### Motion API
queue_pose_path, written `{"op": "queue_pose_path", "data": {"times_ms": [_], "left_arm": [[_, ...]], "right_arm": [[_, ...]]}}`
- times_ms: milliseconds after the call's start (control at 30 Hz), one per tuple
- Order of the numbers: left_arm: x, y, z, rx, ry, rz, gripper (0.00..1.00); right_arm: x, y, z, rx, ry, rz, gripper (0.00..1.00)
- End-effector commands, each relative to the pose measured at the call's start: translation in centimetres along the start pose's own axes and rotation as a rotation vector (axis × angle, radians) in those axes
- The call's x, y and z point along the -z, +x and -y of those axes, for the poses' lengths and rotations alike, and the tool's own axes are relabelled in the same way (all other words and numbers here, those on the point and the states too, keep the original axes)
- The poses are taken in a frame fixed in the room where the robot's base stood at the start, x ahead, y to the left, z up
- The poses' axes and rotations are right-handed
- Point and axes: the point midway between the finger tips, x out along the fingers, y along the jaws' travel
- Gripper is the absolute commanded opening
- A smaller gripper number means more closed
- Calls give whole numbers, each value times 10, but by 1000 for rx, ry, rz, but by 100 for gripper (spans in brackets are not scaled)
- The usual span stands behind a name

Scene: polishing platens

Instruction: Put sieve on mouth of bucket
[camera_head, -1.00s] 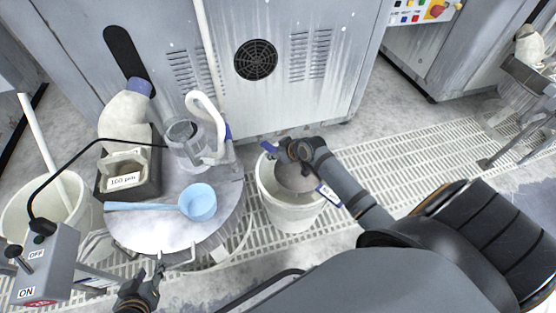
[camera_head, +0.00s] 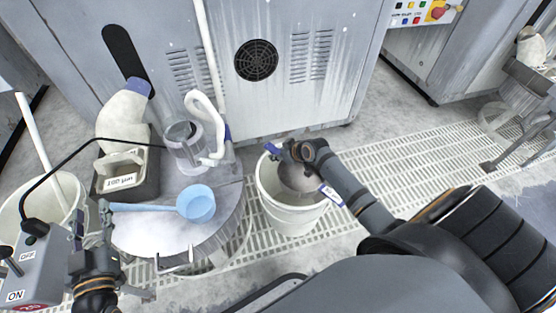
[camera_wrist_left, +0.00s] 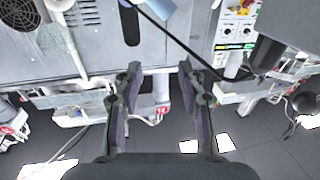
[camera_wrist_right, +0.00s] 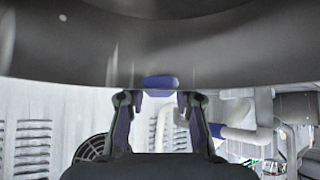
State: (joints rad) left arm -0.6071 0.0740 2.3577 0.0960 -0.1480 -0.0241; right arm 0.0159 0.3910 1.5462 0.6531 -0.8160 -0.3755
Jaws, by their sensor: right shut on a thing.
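The white bucket (camera_head: 291,222) stands on the grating at the middle of the head view. The sieve, a round dark mesh pan (camera_head: 300,180) with blue-ended tabs, is over the bucket's mouth, with much of it hidden by my right arm. I cannot tell whether it rests on the rim. My right gripper (camera_head: 288,153) is shut on a blue tab of the sieve; the right wrist view shows this tab (camera_wrist_right: 160,82) between the fingers, below the dark sieve wall (camera_wrist_right: 160,50). My left gripper (camera_head: 92,212) is open and empty, left of the round table.
A switch box (camera_head: 38,262) and another bucket (camera_head: 68,190) are at left. A grey machine (camera_head: 280,90) stands behind.

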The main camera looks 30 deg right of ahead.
Motion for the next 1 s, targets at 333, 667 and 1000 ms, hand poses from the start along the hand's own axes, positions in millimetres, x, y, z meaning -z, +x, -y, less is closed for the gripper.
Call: {"op": "queue_pose_path", "data": {"times_ms": [333, 667, 1000], "left_arm": [[108, -8, -2, -3, 35, -449, 40], [174, -38, -7, -13, 58, -754, 40], [178, -40, -7, -14, 59, -771, 40]], "right_arm": [[-14, 14, 0, -1, -1, -1, 0], [-21, 22, 0, -1, -1, -1, 0], [-22, 22, 0, 0, 0, 0, 31]]}}
